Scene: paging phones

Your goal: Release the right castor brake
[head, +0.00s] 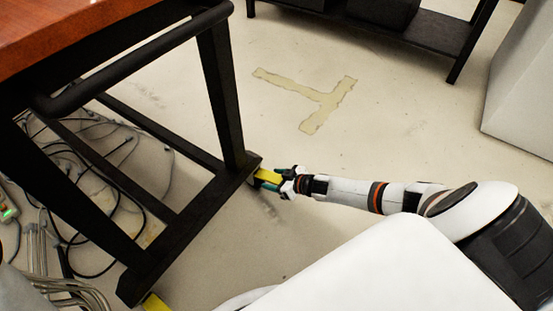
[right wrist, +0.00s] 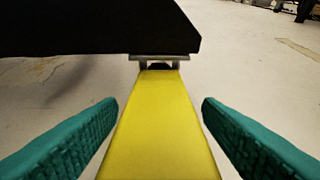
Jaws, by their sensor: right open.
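The right castor brake is a yellow pedal (head: 268,177) at the foot of the table's right leg in the head view. In the right wrist view the yellow pedal (right wrist: 160,125) runs up the middle to a grey bracket (right wrist: 160,60) under the black foot. My right gripper (head: 277,180) is at the pedal. Its two teal fingers (right wrist: 160,138) are open, one on each side of the pedal, with a gap on both sides. A second yellow pedal (head: 154,303) shows at the near left foot. My left gripper is not in view.
The black table frame (head: 228,100) with a reddish wooden top (head: 70,30) stands at the left. Loose cables (head: 120,150) lie on the floor behind it. A low black shelf (head: 430,30) stands at the back. The middle floor is clear, with a tape mark (head: 318,97).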

